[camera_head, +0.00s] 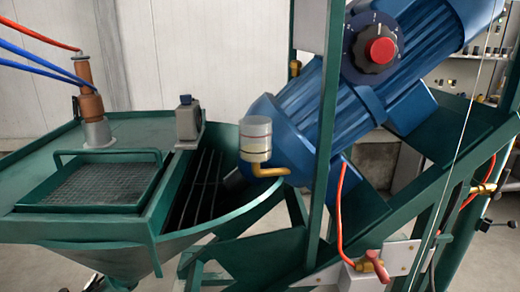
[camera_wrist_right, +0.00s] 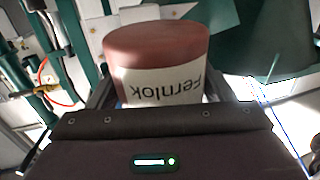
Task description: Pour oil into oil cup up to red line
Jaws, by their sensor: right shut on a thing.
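The oil cup (camera_head: 256,139) is a small translucent cylinder on a brass elbow pipe (camera_head: 270,171), in front of the blue motor in the head view. It stands upright; thin lines run around its wall, but I cannot make out a clear red line or the oil level. My right gripper (camera_wrist_right: 160,90) is shut on a reddish-brown oil bottle (camera_wrist_right: 156,45) with a white label reading "Fernlok", upside down in the right wrist view. The bottle's spout is hidden. Neither gripper nor the bottle shows in the head view.
A large blue motor (camera_head: 360,85) with a red knob (camera_head: 382,51) is mounted slanted on the green frame. A green upright post (camera_head: 325,130) stands right of the cup. The green hopper (camera_head: 120,225) with a mesh grate lies left. Open space shows above the cup.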

